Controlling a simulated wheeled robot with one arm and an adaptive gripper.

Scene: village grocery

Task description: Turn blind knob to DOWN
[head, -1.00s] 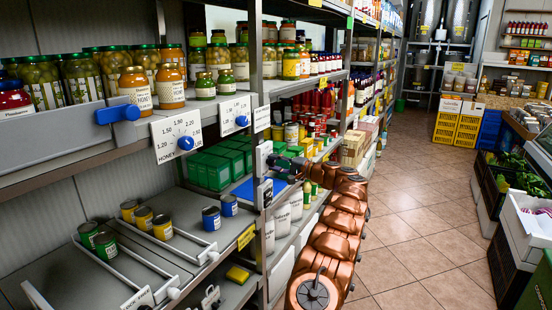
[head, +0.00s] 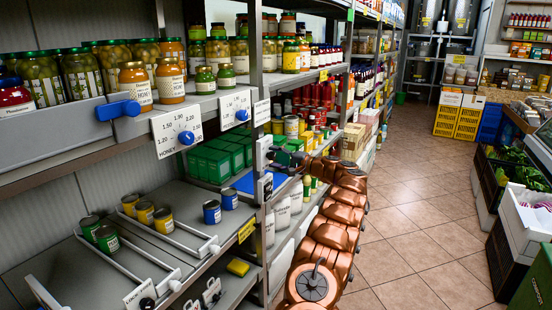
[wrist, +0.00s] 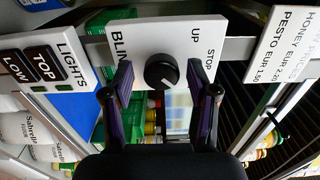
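The blind panel (wrist: 190,35) is a white plate in the wrist view, with BLIND partly hidden, UP and STOP printed on it. Its round black knob (wrist: 161,72) sits at the plate's lower edge in that picture. A small light mark shows on the knob, but I cannot tell surely which label it faces. My gripper (wrist: 161,82) is open, with one finger on each side of the knob and visible gaps to it. In the head view my gripper (head: 280,156) is at the shelf post, small and partly hidden, close to white panels there.
A LIGHTS panel (wrist: 48,66) with TOP and LOW buttons is left of the blind panel in the wrist view. A price sign (wrist: 285,45) is at right. Shelves with jars (head: 80,75) and a honey dial (head: 186,138) stand at left. The tiled aisle (head: 410,210) is clear.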

